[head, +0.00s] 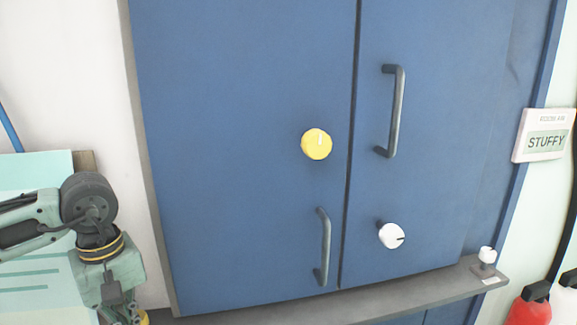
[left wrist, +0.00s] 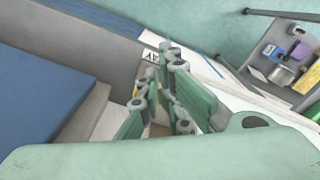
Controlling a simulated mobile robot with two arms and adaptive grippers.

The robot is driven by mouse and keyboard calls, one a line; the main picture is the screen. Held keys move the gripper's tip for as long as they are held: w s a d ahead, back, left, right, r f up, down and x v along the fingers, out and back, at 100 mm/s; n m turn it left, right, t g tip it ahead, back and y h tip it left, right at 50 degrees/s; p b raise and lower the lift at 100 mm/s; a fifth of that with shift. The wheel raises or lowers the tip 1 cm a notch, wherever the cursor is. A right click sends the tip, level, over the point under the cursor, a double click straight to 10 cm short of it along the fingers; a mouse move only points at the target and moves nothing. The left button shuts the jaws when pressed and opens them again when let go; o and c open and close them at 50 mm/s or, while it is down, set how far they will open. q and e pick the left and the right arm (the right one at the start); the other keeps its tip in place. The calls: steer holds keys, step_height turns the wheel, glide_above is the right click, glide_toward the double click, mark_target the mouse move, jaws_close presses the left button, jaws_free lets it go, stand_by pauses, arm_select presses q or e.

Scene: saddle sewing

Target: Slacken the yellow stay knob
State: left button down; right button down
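The yellow stay knob (head: 316,144) is a round knob with a pale mark near its top, on the left blue door (head: 240,120) close to the seam between the doors. My left gripper (head: 132,318) hangs at the lower left of the head view, well away from the knob and partly cut off by the frame's bottom edge. In the left wrist view its fingers (left wrist: 160,88) show close together, with no held thing clearly visible; their gap is hard to judge. The yellow knob is not seen in the left wrist view. My right gripper is in neither view.
Grey handles stand on the left door (head: 323,247) and right door (head: 396,112). A white knob (head: 391,235) is on the right door. A grey ledge (head: 380,302) runs below. A STUFFY sign (head: 545,136) and a red extinguisher (head: 530,308) are at right.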

arm_select(q)
steer(key=shift+d+f, duration=0.2)
steer(key=shift+f, duration=0.05)
steer(key=shift+w+d, duration=0.1)
steer(key=shift+w, duration=0.35)
steer(key=shift+w+d+b, duration=0.15)
steer(key=shift+d+b, duration=0.1)
steer(key=shift+b, duration=0.15)
steer(key=shift+w+d+b, duration=0.2)
steer(key=shift+d+b, duration=0.05)
steer(key=shift+b, duration=0.05)
steer(key=shift+w+d+r+b, duration=0.1)
steer(key=shift+w+d+b, duration=0.15)
steer(key=shift+b, duration=0.05)
steer(key=shift+d+f, duration=0.2)
steer(key=shift+d, duration=0.15)
steer(key=shift+s, duration=0.1)
step_height(320, 180, up, 6)
steer(key=p, duration=0.3)
steer(key=shift+w+r, duration=0.25)
